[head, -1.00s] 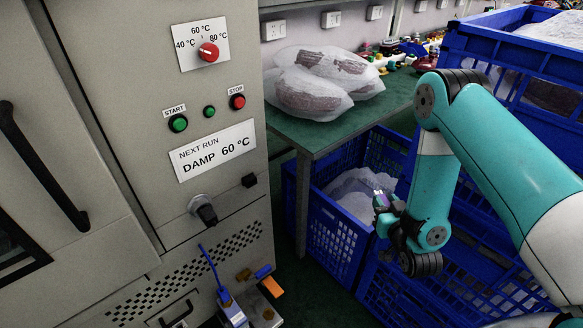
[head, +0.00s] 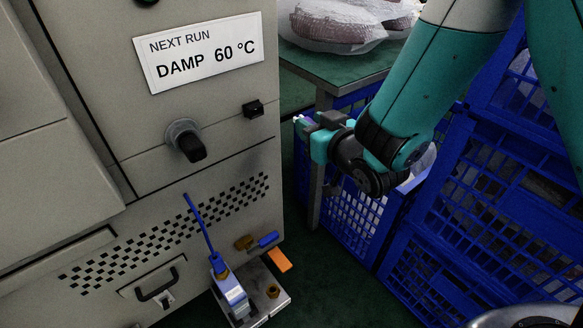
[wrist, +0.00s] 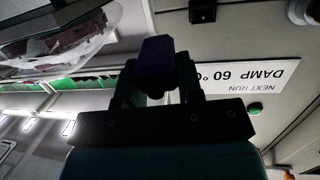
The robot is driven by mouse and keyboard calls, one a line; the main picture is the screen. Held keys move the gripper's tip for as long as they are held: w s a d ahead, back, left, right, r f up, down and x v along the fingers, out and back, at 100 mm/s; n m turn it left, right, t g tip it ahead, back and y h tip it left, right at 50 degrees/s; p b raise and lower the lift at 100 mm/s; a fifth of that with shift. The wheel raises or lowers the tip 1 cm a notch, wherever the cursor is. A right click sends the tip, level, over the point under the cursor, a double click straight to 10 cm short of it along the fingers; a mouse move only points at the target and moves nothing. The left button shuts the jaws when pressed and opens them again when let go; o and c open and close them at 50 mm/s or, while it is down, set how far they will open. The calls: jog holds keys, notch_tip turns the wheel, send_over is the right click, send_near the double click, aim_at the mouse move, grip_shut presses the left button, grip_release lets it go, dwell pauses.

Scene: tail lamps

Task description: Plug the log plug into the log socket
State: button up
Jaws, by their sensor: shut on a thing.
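My gripper (head: 312,128) is shut on a small purple plug, taken to be the log plug (wrist: 156,55). In the head view only a small pale and purple tip (head: 299,120) shows at the jaws, pointing left toward the cabinet. A small black box on the cabinet front, likely the log socket (head: 253,109), sits right of the black rotary knob; a black box also shows at the top of the wrist view (wrist: 203,10). The plug is apart from it, to its right and slightly lower in the head picture. The socket's opening cannot be made out.
The grey cabinet has a protruding knob (head: 187,141) and a label (head: 200,52). Below stand a blue-and-white device (head: 230,290) and an orange handle (head: 279,260). A green table (head: 345,70) with wrapped bundles and blue crates (head: 440,235) flank my arm.

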jog(key=shift+n+g+y, duration=0.4)
jog(key=shift+n+y, duration=0.3)
jog(key=shift+y, duration=0.2)
jog(key=a, duration=0.1)
jog(key=s+a+b, duration=0.2)
jog(key=shift+s+a+f, duration=0.2)
jog(key=shift+s+a, duration=0.05)
jog(key=shift+a, duration=0.15)
grip_shut()
jog(key=shift+c, duration=0.4)
grip_release()
jog(key=shift+s+a+r, duration=0.1)
jog(key=shift+r, duration=0.05)
jog(key=p+x, duration=0.4)
jog(key=x, duration=0.1)
jog(key=shift+w+a+r, duration=0.2)
jog(key=shift+w+r, duration=0.05)
jog(key=shift+r, duration=0.15)
jog(key=shift+w, duration=0.1)
jog(key=shift+x, duration=1.35)
